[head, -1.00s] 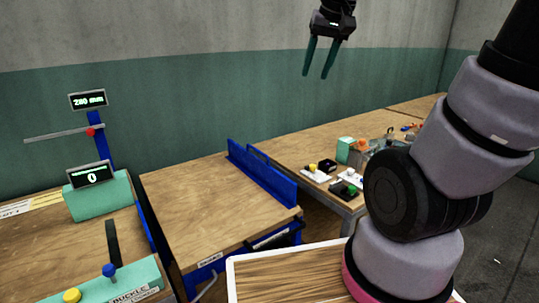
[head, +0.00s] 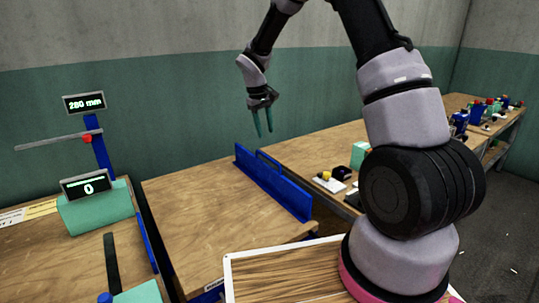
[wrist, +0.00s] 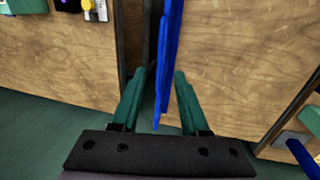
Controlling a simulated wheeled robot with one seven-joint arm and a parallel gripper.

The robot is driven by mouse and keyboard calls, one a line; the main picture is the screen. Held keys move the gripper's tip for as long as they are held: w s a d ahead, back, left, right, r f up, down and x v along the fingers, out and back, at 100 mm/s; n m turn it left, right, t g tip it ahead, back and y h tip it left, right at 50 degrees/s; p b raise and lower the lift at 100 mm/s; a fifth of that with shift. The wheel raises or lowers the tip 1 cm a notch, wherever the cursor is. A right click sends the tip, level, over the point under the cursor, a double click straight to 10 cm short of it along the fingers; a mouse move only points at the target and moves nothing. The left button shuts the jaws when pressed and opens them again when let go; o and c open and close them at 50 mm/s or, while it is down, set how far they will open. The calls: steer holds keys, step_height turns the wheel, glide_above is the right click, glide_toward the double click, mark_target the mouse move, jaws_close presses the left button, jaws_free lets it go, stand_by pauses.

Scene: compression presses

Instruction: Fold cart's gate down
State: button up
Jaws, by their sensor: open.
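The cart (head: 205,215) has a wooden top. Its blue gate (head: 275,184) stands upright along the cart's right edge, beside the neighbouring table. My gripper (head: 263,132) points down with its green fingers open, above the far end of the gate in the head view. In the wrist view the blue gate (wrist: 169,50) shows edge-on as a thin strip, lined up between the two open fingers (wrist: 159,78). I cannot tell whether either finger touches it. The gate's lower edge and hinges are hidden.
A press with a "280 mm" display (head: 84,103) and a teal box (head: 95,207) stand on the left table. The table (head: 310,150) right of the gate carries small parts and devices. A white-rimmed wooden tray (head: 280,277) is in front. The cart's top is clear.

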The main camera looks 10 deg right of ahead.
steer(key=f, duration=0.3)
steer(key=d+f, duration=0.1)
steer(key=f, duration=0.3)
steer(key=w+d+f, duration=0.1)
steer(key=f, duration=0.2)
steer(key=shift+f, duration=0.4)
jaws_close()
stand_by(1.0)
